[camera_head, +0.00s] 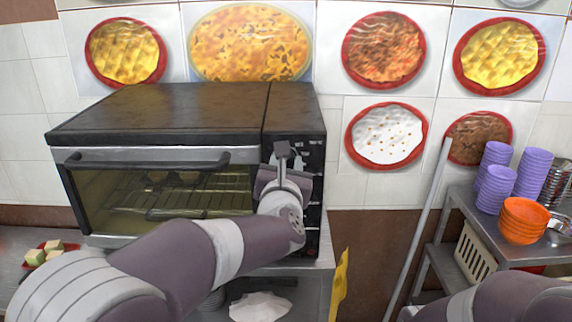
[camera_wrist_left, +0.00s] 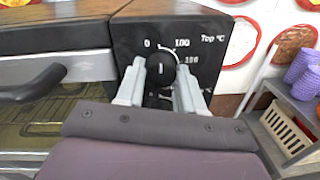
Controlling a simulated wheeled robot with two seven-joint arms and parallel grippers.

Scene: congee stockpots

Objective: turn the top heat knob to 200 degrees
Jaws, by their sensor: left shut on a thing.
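The oven's control panel (camera_head: 305,150) is a dark strip on its right side. In the left wrist view, the black top heat knob (camera_wrist_left: 160,60) sits on the panel (camera_wrist_left: 205,40), beside printed marks including 0, 100 and "Top °C". My left gripper (camera_wrist_left: 160,72) is shut on this knob, one light grey finger on each side. A short pale mark shows on the knob's face; its exact setting is hard to read. In the head view my left gripper (camera_head: 283,152) is at the panel's upper part and hides the knob. My right gripper is out of view.
The oven door handle (camera_head: 150,158) sticks out left of the panel. Right of the oven, a metal shelf (camera_head: 480,225) holds purple bowls (camera_head: 500,170) and orange bowls (camera_head: 523,220). A long grey pole (camera_head: 420,225) leans between. A red tray with pale cubes (camera_head: 45,254) is at far left.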

